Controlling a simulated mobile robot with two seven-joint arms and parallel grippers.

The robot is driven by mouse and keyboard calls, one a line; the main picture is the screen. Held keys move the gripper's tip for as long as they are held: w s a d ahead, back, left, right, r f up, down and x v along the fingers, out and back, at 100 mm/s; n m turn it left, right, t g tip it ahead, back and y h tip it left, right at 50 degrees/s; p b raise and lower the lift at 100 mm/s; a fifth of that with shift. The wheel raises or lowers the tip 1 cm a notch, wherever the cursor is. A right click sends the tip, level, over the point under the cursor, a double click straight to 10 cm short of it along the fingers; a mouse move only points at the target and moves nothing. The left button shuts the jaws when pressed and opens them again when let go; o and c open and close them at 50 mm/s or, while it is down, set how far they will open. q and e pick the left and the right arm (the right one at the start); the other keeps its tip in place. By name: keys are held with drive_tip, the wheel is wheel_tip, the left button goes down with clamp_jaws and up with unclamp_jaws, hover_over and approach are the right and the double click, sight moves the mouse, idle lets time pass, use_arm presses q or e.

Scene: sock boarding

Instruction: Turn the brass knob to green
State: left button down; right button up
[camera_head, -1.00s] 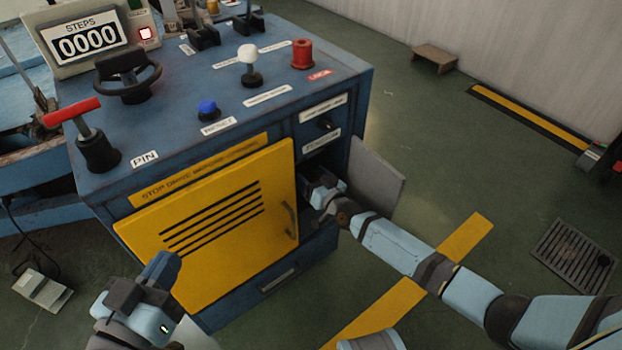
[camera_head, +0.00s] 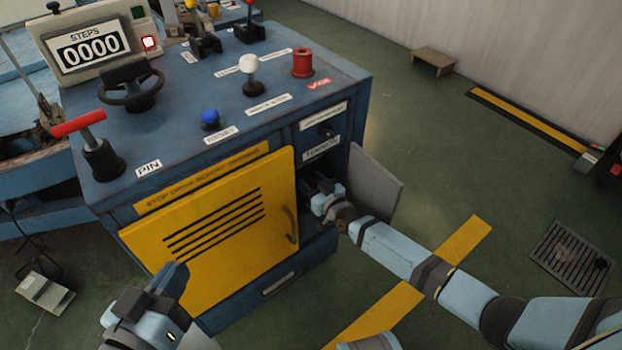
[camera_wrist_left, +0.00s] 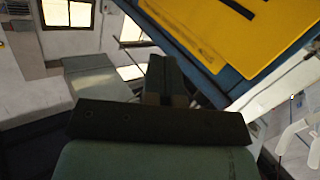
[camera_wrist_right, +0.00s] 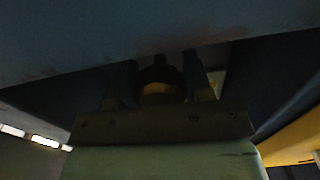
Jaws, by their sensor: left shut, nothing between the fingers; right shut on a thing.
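My right gripper (camera_wrist_right: 160,88) reaches into the open compartment under the tension label on the right of the blue cabinet (camera_head: 190,140). In the right wrist view its two fingers stand on either side of a dark round knob with a brass-coloured band (camera_wrist_right: 158,92), and it is shut on it. The compartment is dim, and no green mark can be made out there. In the head view the knob is hidden by the cabinet and my arm. My left gripper (camera_head: 178,275) is shut and empty, in front of the yellow door (camera_head: 215,230).
The cabinet top carries a counter reading 0000 (camera_head: 90,48), a red-handled lever (camera_head: 80,124), a handwheel (camera_head: 130,88), a blue button (camera_head: 210,119), a white knob (camera_head: 249,62) and a red spool-like part (camera_head: 302,62).

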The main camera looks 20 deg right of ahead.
drive_tip(key=n+p, duration=0.3)
drive_tip(key=n, duration=0.1)
drive_tip(key=shift+r+n, duration=0.15)
drive_tip(key=shift+n, duration=0.15)
drive_tip(key=shift+n+p, duration=0.6)
drive_tip(key=shift+n, duration=0.6)
use_arm(q)
wheel_tip(320, 180, up, 8)
drive_tip(key=n+t, duration=0.1)
drive_tip(key=t, duration=0.2)
drive_tip(key=shift+a+p, duration=0.3)
drive_tip(key=shift+a, duration=0.05)
use_arm(e)
drive_tip(key=shift+n, duration=1.1)
use_arm(q)
drive_tip(key=shift+s+r, duration=0.1)
drive_tip(key=shift+s, duration=0.05)
use_arm(e)
drive_tip(key=shift+f, duration=0.2)
drive_tip(key=o, duration=0.9)
drive_tip(key=shift+s, duration=0.1)
